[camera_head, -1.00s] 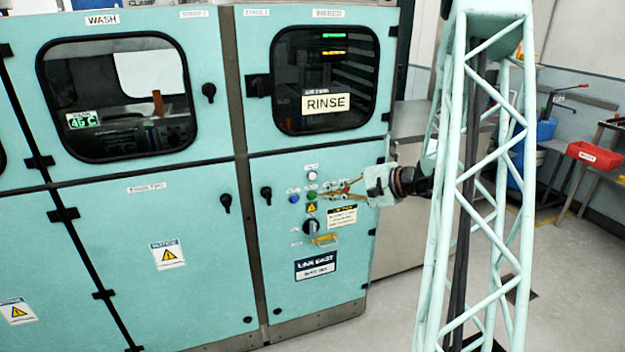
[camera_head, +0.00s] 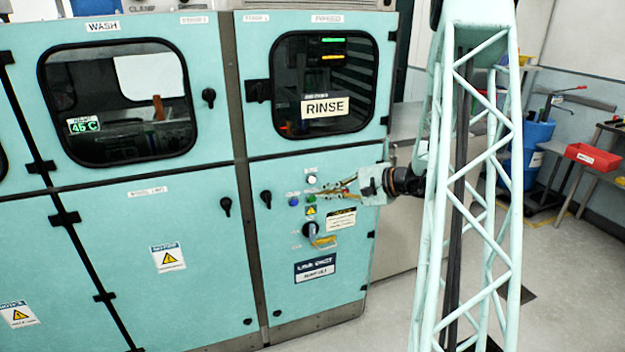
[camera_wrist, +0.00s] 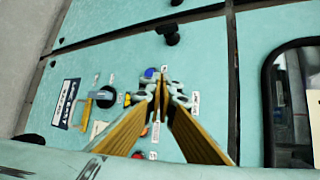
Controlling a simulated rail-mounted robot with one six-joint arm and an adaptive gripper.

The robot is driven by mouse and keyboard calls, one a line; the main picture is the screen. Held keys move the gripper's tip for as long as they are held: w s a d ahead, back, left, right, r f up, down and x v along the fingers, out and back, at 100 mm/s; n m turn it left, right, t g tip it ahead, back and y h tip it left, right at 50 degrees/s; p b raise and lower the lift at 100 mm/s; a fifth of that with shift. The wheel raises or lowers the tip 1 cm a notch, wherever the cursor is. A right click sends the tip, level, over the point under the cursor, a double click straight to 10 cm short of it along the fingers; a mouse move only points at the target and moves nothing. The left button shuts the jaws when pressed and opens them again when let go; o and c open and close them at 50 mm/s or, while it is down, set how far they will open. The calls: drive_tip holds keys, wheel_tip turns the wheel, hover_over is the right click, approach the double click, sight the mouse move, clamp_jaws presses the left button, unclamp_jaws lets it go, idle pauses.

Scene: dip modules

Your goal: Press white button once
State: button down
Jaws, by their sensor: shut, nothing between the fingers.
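The white button (camera_head: 312,179) is the top one on the control panel of the teal cabinet (camera_head: 345,260), under the RINSE window. In the wrist view the fingertips (camera_wrist: 164,82) are beside the blue button (camera_wrist: 150,72); the white button cannot be made out there and may be behind the fingers.
Black door latches (camera_head: 266,197) stick out to the left. A red tray (camera_head: 592,155) and blue barrel (camera_head: 530,145) stand far right.

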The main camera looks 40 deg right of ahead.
drive_tip(key=shift+w+d+p, duration=0.1)
drive_tip(key=shift+w+d, duration=0.25)
drive_tip(key=shift+w, duration=0.55)
drive_tip(key=shift+w+d+p, duration=0.15)
drive_tip(key=shift+w+d, duration=0.15)
drive_tip(key=shift+w, duration=0.65)
drive_tip(key=shift+w+d+p, duration=0.1)
drive_tip(key=shift+w+d, duration=0.25)
drive_tip(key=shift+w, duration=0.55)
drive_tip(key=shift+w+d+b, duration=0.25)
drive_tip(key=shift+w+b, duration=0.5)
drive_tip(key=shift+w, duration=0.05)
idle(0.9)
drive_tip(key=shift+s, duration=0.15)
idle(0.3)
drive_tip(key=shift+s+a+f+b, duration=0.1)
drive_tip(key=shift+s+a+b, duration=0.15)
drive_tip(key=shift+s+b, duration=0.4)
drive_tip(key=shift+s, duration=0.1)
drive_tip(key=shift+s+a+b, duration=0.2)
drive_tip(key=shift+s+a, duration=0.1)
drive_tip(key=shift+s, duration=0.45)
drive_tip(key=shift+s+a+b, duration=0.25)
drive_tip(key=shift+s+a, duration=0.05)
drive_tip(key=shift+s, duration=0.45)
drive_tip(key=shift+s+a+b, duration=0.2)
drive_tip(key=shift+s+a, duration=0.1)
drive_tip(key=shift+s, duration=0.45)
